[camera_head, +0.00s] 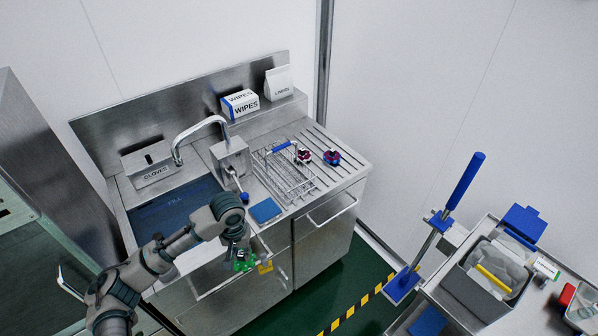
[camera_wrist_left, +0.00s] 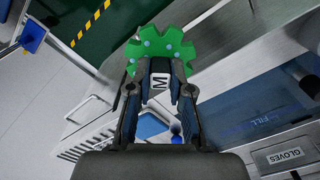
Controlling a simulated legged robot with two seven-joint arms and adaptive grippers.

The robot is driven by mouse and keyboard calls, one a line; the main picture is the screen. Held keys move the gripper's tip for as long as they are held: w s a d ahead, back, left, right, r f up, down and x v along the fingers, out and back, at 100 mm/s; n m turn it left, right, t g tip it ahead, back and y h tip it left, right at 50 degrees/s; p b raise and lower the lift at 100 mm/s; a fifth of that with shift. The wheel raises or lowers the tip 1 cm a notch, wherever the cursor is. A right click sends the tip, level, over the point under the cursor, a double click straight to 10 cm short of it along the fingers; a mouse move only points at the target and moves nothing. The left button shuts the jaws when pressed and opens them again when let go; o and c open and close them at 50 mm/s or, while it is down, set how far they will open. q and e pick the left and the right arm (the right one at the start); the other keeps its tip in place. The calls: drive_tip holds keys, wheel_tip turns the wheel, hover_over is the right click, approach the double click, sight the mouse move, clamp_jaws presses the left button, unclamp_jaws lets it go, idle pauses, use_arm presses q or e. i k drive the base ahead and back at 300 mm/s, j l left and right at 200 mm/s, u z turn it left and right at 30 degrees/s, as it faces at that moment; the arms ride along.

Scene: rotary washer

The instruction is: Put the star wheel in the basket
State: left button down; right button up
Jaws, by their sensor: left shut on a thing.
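The green star wheel (camera_wrist_left: 160,48) is toothed. My left gripper (camera_wrist_left: 160,72) is shut on it, with one finger on each side, and a white block marked "M" (camera_wrist_left: 159,83) sits between the fingers. In the head view my left gripper (camera_head: 241,256) holds the star wheel (camera_head: 243,266) in front of the counter's front edge. It is apart from the basket, below it in the picture. The wire basket (camera_head: 287,180) has a blue handle and stands on the ribbed drainboard, right of the tap. My right gripper is not in view.
A blue pad (camera_head: 265,210) lies on the counter between gripper and basket. The sink (camera_head: 165,207) and tap (camera_head: 200,124) are left. A cart with a grey bin (camera_head: 470,290) stands right.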

sight(274, 166)
drive_tip(key=i+j+z, duration=0.15)
drive_tip(key=z, duration=0.2)
drive_tip(key=j+z, duration=0.4)
drive_tip(key=i, duration=0.05)
